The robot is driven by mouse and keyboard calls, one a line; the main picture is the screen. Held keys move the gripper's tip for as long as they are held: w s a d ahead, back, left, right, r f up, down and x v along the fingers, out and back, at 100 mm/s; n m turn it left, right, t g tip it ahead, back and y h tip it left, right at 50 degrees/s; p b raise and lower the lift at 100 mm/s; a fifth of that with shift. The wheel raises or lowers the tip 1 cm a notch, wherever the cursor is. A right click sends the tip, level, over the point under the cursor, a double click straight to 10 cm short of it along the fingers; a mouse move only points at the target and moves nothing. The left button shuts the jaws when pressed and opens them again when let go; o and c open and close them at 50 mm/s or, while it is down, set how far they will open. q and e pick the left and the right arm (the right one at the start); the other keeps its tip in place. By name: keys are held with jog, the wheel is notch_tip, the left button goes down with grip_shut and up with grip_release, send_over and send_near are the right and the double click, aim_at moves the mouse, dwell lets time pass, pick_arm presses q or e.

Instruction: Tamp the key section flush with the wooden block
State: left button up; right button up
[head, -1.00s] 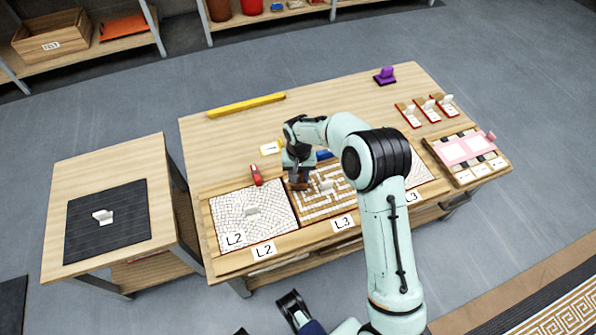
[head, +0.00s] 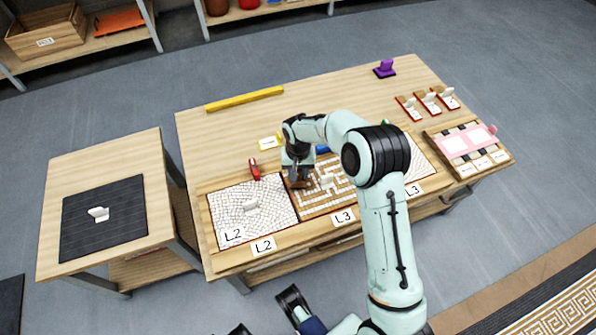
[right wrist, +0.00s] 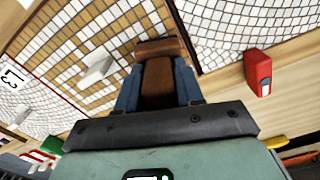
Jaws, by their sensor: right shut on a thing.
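My right gripper (head: 297,176) is shut on the brown wooden block (right wrist: 159,82), between its blue fingers in the right wrist view. In the head view the block's lower end (head: 299,185) is at the left part of the key-pattern panel (head: 318,205); I cannot tell whether it touches. The key section with a white upright handle (head: 327,181) sits in this panel, right of the block; the handle also shows in the right wrist view (right wrist: 97,70). My arm hides the panel's right part. Black parts of my left gripper (head: 290,299) show at the bottom edge; its jaw state is unclear.
A white mosaic panel (head: 238,221) with a handle lies left; another (head: 422,166) lies right. A red tool (head: 254,169) and yellow bar (head: 245,99) lie behind. A pink piece (head: 468,141) sits on the right tray. A side table (head: 150,221) stands left.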

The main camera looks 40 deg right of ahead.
jog(key=shift+f+b, duration=0.35)
jog(key=shift+f, duration=0.35)
dwell(0.9)
jog(key=shift+r, duration=0.15)
jog(key=shift+r+p, duration=2.4)
jog(key=shift+r, duration=1.05)
